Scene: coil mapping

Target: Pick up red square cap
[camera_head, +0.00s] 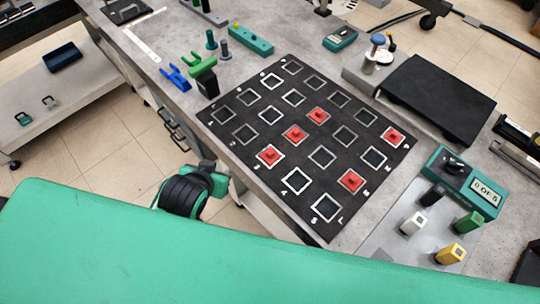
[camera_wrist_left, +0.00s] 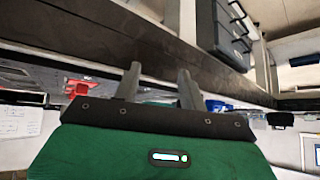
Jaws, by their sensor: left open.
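Several red square caps sit in square outlines on a black grid mat (camera_head: 246,152) on the grey table. They are a left cap (camera_head: 269,157), a middle cap (camera_head: 295,134), a far cap (camera_head: 318,115), a right cap (camera_head: 393,137) and a near cap (camera_head: 351,181). My left gripper (camera_wrist_left: 159,70) is open and empty in the left wrist view, its two grey fingers apart below the table's dark edge. In the head view, my left arm's dark and green end is beside the table's near left edge, apart from the caps. My right gripper is not in view.
A green device (camera_head: 462,172) and white, green and yellow blocks stand at the right. Blue (camera_head: 176,79) and green clip-like pieces lie beyond the mat's left corner. Drawer handles (camera_head: 172,128) line the table's side.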

